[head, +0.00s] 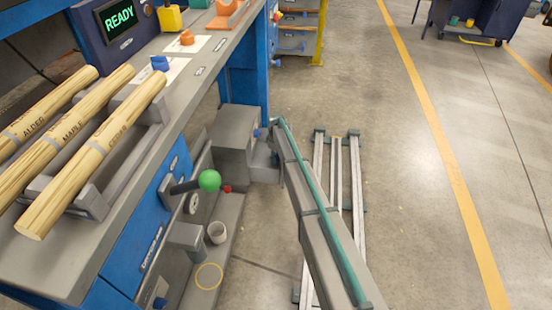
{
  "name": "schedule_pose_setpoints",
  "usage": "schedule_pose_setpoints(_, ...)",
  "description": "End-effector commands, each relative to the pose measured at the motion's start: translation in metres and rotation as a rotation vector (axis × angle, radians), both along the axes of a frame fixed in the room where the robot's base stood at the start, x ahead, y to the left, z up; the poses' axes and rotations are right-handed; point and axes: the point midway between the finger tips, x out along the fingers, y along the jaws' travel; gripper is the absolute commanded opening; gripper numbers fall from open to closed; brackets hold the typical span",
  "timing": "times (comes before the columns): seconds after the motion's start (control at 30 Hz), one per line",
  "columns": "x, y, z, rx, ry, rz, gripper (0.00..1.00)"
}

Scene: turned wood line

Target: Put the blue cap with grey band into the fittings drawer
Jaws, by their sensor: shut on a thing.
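I see no gripper fingers in the head view, so what my gripper holds is out of sight. A small blue piece (159,63) sits on a white card on the bench top; I cannot make out a grey band on it, so I cannot tell if it is the blue cap. Blue drawer fronts (136,232) with label plates run under the bench edge. They look shut, and the labels are too small to read, so I cannot tell which is the fittings drawer.
Wooden rods (98,150) lie across a grey cradle on the bench (205,73). An orange piece (187,38) and a READY display (119,20) are behind. Below the bench are a green-knobbed lever (209,180) and a grey cup (217,232).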

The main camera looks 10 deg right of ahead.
Motion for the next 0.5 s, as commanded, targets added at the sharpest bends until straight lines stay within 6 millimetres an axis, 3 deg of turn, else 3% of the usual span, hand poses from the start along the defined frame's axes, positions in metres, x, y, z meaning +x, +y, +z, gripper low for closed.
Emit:
schedule_pose_setpoints(0.2,0.0,0.0,-0.0041,0.001,0.001,0.0,0.24)
schedule_pose_setpoints(0.23,-0.0001,0.0,-0.0042,0.0,0.0,0.0,0.47)
schedule_pose_setpoints(0.33,-0.0001,0.0,-0.0041,0.0,0.0,0.0,0.64)
schedule_pose_setpoints(0.5,-0.0001,0.0,-0.0039,0.0,0.0,0.0,0.67)
